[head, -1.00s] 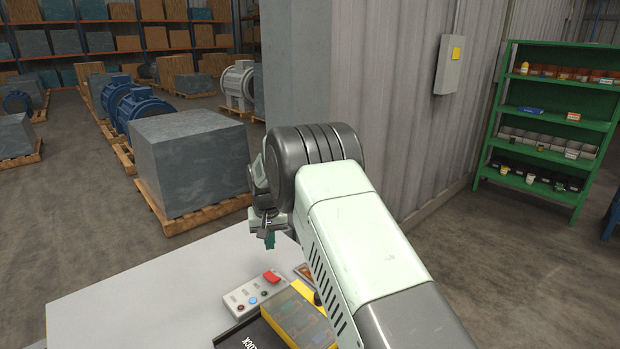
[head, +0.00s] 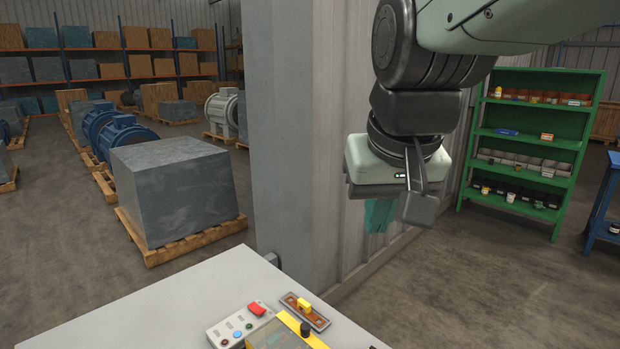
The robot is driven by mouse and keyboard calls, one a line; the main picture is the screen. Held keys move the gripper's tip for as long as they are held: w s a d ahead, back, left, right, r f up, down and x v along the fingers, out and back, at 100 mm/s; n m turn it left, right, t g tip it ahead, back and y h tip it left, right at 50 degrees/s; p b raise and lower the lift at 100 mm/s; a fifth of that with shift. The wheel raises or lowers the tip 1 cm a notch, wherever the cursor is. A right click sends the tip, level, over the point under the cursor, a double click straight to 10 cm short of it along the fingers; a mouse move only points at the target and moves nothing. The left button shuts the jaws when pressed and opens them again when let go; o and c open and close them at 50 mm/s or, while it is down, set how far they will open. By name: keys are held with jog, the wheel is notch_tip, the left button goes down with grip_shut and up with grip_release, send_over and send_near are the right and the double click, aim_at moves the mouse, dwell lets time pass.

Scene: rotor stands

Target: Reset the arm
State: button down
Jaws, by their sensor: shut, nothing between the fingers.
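My arm reaches in from the upper right. My gripper (head: 378,216) hangs below the dark wrist, above and beyond the right part of the grey table (head: 180,295). It points down, clear of the table top. Its teal fingertips show below the pale gripper body, partly hidden behind a dark wrist part. The fingers look closed and nothing is held. The control box (head: 237,326) with a red switch and coloured buttons sits at the table's front edge. A yellow and black case (head: 285,335) is beside it, cut off by the bottom edge.
A small brown tray (head: 314,318) with a yellow part lies right of the control box. A grey pillar (head: 275,130) and ribbed wall stand behind the arm. Green shelves (head: 535,142) stand at right. A grey block (head: 175,190) on a pallet is at left. The table's left part is clear.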

jog(key=s+d+f, duration=0.2)
jog(key=s, duration=0.9)
jog(key=shift+d+f+m+t, duration=0.3)
jog(key=shift+d+f+t, duration=0.1)
